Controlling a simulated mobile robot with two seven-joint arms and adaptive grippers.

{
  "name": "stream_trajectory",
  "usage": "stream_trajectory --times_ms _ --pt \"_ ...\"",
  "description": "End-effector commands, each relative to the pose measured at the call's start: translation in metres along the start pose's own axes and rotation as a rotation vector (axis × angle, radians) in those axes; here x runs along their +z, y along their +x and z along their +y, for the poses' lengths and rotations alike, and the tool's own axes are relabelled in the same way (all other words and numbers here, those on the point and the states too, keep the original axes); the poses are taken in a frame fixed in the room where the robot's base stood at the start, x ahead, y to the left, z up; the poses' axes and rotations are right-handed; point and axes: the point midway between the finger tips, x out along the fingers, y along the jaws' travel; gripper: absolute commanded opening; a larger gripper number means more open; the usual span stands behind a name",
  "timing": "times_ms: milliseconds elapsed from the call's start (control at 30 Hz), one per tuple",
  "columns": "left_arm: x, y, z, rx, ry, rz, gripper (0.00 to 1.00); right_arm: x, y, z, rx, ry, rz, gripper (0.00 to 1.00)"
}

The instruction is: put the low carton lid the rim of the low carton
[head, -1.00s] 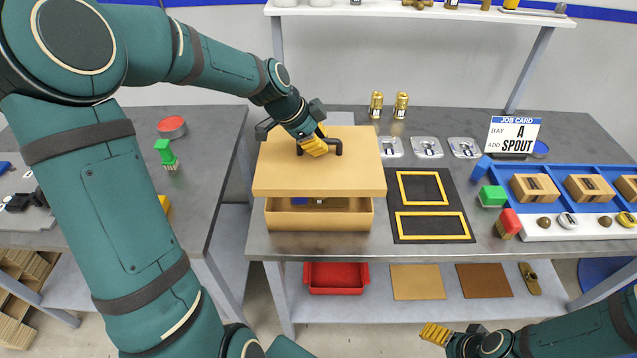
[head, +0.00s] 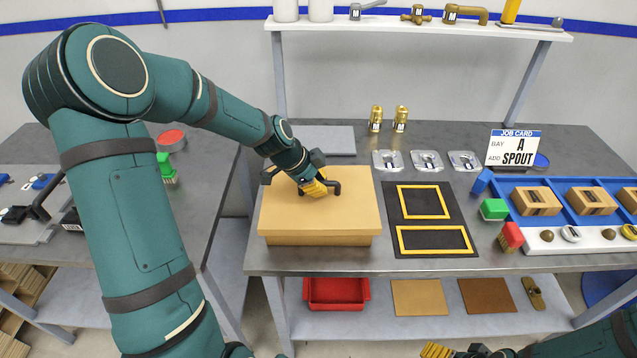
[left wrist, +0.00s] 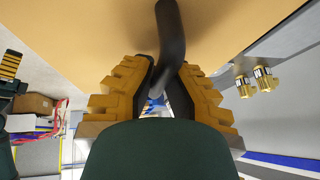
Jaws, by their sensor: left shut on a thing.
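The tan low carton lid (head: 300,218) lies level over the low carton (head: 320,241), whose front wall shows only as a narrow strip below the lid. No gap shows between them at the front; the rim is hidden. My left gripper (head: 317,187) is shut on the lid's dark handle (head: 334,187). The left wrist view shows the handle (left wrist: 170,40) between the yellow fingers, with the lid's tan top (left wrist: 90,25) beyond. My right gripper (head: 437,350) is cut off at the bottom edge, away from the carton, and its opening is unclear.
A black mat (head: 424,207) with yellow frames lies right of the carton. A grey plate (head: 325,139) lies behind the carton. A red bin (head: 336,293) sits on the lower shelf.

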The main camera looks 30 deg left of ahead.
Motion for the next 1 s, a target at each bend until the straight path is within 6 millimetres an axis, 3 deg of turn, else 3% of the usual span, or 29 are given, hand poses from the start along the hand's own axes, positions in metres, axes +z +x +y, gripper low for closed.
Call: stream_trajectory --times_ms 33,67,100,533,1000 --pt "0.001 0.002 0.000 -0.001 0.000 0.000 0.00 0.001 0.002 0.001 0.000 0.000 -0.001 0.77" --pt "0.001 0.002 0.000 0.000 0.000 0.000 0.21 0.001 0.002 0.001 0.000 0.000 -0.002 0.77" --pt "0.001 0.001 0.000 0.000 0.000 0.000 0.35 0.001 0.001 0.001 0.000 0.000 -0.002 0.77" --pt "0.000 -0.006 -0.001 -0.003 0.000 -0.001 0.35 -0.001 -0.001 -0.001 0.000 0.000 0.001 0.77" --pt "0.000 -0.094 -0.001 -0.005 -0.001 -0.002 0.35 -0.003 -0.006 -0.002 0.001 0.002 0.006 0.77"
